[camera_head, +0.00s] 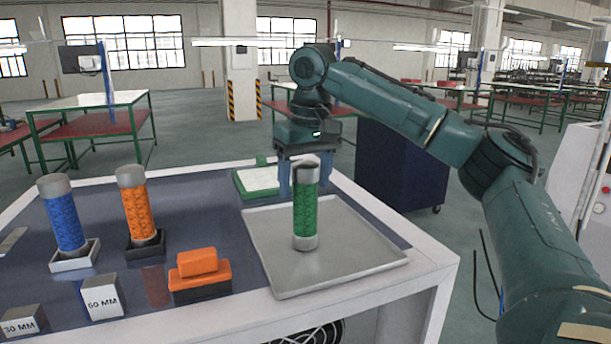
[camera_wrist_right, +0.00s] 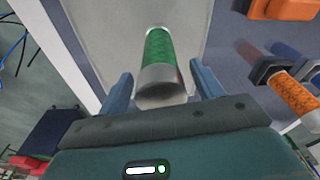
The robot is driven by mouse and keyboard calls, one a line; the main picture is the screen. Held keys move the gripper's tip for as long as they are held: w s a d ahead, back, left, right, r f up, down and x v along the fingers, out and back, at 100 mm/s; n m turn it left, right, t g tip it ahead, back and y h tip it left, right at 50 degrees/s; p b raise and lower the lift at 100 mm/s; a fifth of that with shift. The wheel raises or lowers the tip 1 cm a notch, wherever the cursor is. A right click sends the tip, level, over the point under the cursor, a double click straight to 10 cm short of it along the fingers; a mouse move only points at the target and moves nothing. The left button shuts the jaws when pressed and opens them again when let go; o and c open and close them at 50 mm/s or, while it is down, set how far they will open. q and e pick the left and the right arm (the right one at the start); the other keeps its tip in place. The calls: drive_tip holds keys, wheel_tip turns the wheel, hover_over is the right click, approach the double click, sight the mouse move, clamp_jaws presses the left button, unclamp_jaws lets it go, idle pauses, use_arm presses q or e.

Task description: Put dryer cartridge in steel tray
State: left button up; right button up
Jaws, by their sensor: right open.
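A green cartridge (camera_head: 306,208) with grey end caps stands upright on the grey steel tray (camera_head: 350,272). In the right wrist view the green cartridge (camera_wrist_right: 160,52) shows between my two blue fingers, with a gap on each side. My right gripper (camera_head: 305,188) is open, level with the cartridge's upper part; the tray (camera_wrist_right: 110,30) lies beneath. A blue cartridge (camera_head: 64,218) stands in a white holder and an orange cartridge (camera_head: 137,208) in a dark holder, both to the left. My left gripper is not in view.
An orange block on a dark base (camera_head: 200,275) lies left of the tray. Blocks marked 60 MM (camera_head: 103,303) and 30 MM (camera_head: 22,322) sit at the front left. A green-edged white pad (camera_head: 258,179) lies behind the tray. The tray is otherwise bare.

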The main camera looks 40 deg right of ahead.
drive_tip(key=shift+r, duration=0.15)
drive_tip(key=r, duration=0.4)
drive_tip(key=s+r, duration=0.1)
drive_tip(key=r, duration=0.7)
drive_tip(key=shift+s+a, duration=0.1)
drive_tip(key=shift+s, duration=0.15)
drive_tip(key=shift+f, duration=0.15)
